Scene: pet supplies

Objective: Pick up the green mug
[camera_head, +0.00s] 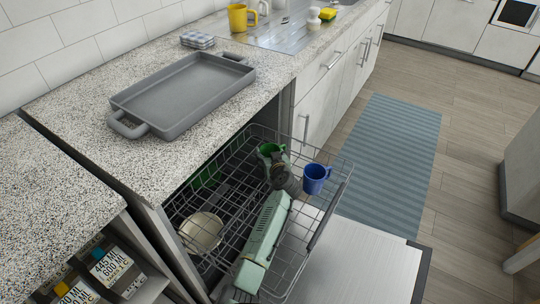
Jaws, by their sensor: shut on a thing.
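The green mug (267,149) is in the pulled-out dishwasher rack (344,172), near its back end. My gripper (273,160) is at the mug, at the end of my pale green arm, which reaches over the rack from the bottom of the view. The gripper is shut on the mug and covers part of it. The exact contact of the fingertips is hidden behind the dark gripper body. I cannot tell whether the mug is clear of the rack's wires.
A blue mug (316,178) stands right of my gripper in the rack. A pale bowl (201,233) and a green item (206,175) are on the left. The open dishwasher door (350,268) lies below. A grey tray (185,95) and a yellow mug (238,18) are on the counter.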

